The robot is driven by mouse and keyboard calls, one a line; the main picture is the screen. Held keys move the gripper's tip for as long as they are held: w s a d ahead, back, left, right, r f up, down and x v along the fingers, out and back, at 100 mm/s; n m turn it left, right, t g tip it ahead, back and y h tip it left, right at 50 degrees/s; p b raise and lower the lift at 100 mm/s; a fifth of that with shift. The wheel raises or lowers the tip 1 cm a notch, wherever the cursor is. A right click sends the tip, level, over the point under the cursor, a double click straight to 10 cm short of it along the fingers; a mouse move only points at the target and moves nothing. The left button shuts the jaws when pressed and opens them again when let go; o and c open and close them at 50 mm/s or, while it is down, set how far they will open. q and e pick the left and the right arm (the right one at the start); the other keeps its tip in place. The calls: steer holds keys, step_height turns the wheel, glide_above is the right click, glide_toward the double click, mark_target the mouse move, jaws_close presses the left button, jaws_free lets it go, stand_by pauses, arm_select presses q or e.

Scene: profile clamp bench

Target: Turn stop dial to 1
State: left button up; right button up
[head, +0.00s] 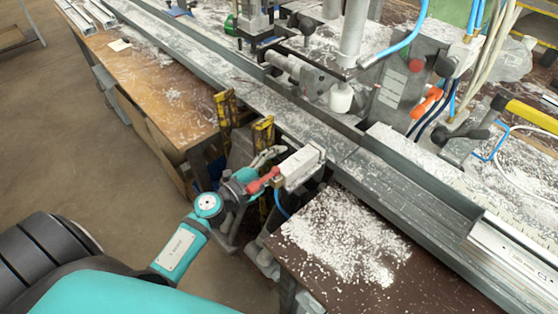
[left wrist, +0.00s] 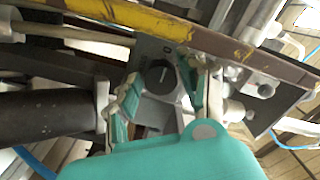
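The stop dial (left wrist: 160,77) is a round black knob with a pale pointer mark, on a grey plate (left wrist: 151,50). Small markings on the plate are partly hidden and too blurred to read surely, so I cannot tell the setting. My left gripper (left wrist: 160,82) has its fingers apart, one on each side of the dial. I cannot tell whether either finger touches it. In the head view my left gripper (head: 268,158) is at the bench front, beside a white box (head: 300,167) with a red lever (head: 263,181); the dial is hidden there. My right gripper is not in view.
A yellow and brown bar (left wrist: 130,18) crosses close above the dial. Yellow posts (head: 262,132) stand beside my left gripper. A long metal rail (head: 275,108) runs behind, and a brown table (head: 330,260) with white chips lies to the right. The floor at left is clear.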

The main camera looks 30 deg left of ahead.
arm_select(q)
steer(key=c, duration=0.7)
steer(key=shift+m, duration=1.2)
steer(key=m, duration=0.3)
steer(key=m+b, duration=0.1)
steer(key=m, duration=0.5)
steer(key=shift+b, duration=0.3)
steer(key=shift+m, duration=0.4)
steer(key=o, duration=1.1)
